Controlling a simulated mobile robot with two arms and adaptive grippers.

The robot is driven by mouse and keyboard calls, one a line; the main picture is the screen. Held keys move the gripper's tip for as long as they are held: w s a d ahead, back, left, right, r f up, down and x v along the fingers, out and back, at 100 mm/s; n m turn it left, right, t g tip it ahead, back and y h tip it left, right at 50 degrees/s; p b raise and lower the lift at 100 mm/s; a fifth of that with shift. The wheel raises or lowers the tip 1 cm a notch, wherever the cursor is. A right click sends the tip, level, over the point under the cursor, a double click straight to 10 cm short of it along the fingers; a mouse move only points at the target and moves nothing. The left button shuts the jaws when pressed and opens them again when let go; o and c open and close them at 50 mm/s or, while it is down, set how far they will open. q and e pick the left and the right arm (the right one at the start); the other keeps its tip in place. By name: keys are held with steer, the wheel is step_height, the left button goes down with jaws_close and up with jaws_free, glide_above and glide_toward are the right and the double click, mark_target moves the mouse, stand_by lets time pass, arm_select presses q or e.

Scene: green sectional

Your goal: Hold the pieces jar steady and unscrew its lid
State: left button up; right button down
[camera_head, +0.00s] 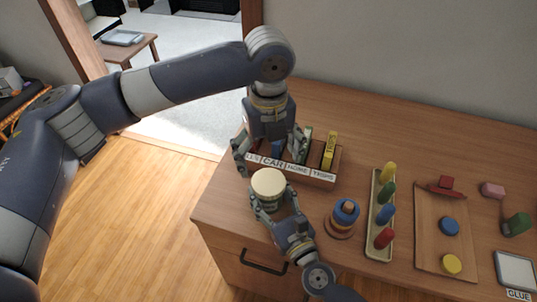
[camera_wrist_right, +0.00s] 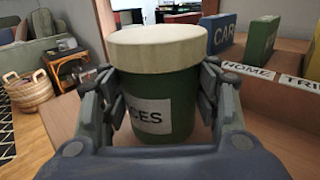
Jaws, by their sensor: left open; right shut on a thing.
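The pieces jar (camera_wrist_right: 155,105) is a dark green cylinder with a white label. Its wide cream lid (camera_wrist_right: 155,40) is on top. In the head view the lid (camera_head: 269,182) shows near the left end of the dresser top. My right gripper (camera_head: 277,203) is shut around the jar's body below the lid, one finger on each side; the jar looks upright. My left gripper (camera_head: 265,158) is open, pointing down above and behind the lid, over the left part of the labelled box. The lid is clear of the left fingers.
A wooden box (camera_head: 322,180) with labelled compartments stands just behind the jar. A ring stacker (camera_head: 344,217), a peg tray (camera_head: 375,243) and a shape board (camera_head: 430,268) lie to the right. The dresser's left edge (camera_head: 212,180) is close to the jar.

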mark_target(269, 181)
arm_select(q)
steer(key=m, duration=1.1)
steer(key=shift+f+m, duration=0.1)
steer(key=shift+m, duration=0.3)
steer(key=shift+f, duration=3.9)
steer(key=c, duration=1.2)
